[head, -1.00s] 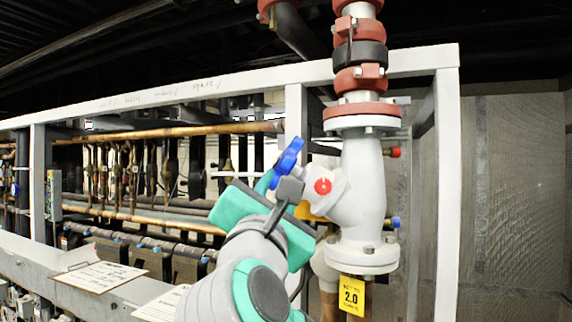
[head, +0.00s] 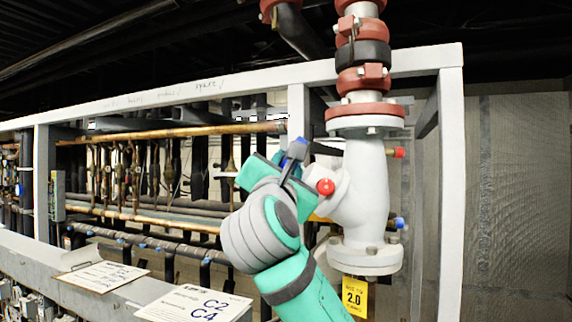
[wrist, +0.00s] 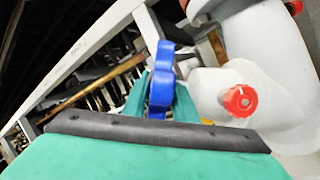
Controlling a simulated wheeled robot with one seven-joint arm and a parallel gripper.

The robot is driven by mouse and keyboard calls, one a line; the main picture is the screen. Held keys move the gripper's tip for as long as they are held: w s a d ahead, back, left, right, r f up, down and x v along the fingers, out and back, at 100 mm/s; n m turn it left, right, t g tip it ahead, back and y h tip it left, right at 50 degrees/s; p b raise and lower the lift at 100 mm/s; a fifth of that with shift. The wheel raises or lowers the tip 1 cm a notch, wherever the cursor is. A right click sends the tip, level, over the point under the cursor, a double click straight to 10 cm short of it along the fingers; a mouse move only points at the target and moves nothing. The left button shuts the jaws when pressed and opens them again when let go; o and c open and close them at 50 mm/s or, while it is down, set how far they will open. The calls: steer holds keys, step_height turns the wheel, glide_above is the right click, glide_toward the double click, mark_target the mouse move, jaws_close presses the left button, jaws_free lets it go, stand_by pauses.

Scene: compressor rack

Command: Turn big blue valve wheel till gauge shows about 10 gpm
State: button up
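The big blue valve wheel (head: 297,150) is seen nearly edge-on at the left of the white valve body (head: 365,190); my gripper hides most of it in the head view. In the wrist view, the blue wheel (wrist: 161,82) stands upright between my green fingertips. My gripper (wrist: 160,105) has one finger on each side of the wheel; I cannot tell whether both touch it. No flow gauge reading is legible in either view.
A red round cap (head: 325,187) sits on the valve body close right of my gripper. A white frame post (head: 449,190) stands to the right, and paper sheets (head: 195,304) lie on the lower-left beam.

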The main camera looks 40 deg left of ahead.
jaws_close()
steer(key=shift+n+g, duration=0.3)
steer(key=shift+g, duration=0.1)
steer(key=n+g+y, duration=0.1)
steer(key=g, duration=0.2)
steer(key=shift+r+n+g, duration=0.1)
steer(key=shift+n+g, duration=0.2)
steer(key=shift+n, duration=0.1)
steer(key=n+g, duration=0.1)
steer(key=g, duration=0.2)
steer(key=n+g, duration=0.2)
steer(key=g, duration=0.3)
steer(key=shift+a, duration=0.1)
steer(key=shift+s+n+g+h, duration=0.1)
steer(key=shift+n+g+h, duration=0.55)
steer(key=shift+g, duration=0.55)
steer(key=shift+g, duration=0.3)
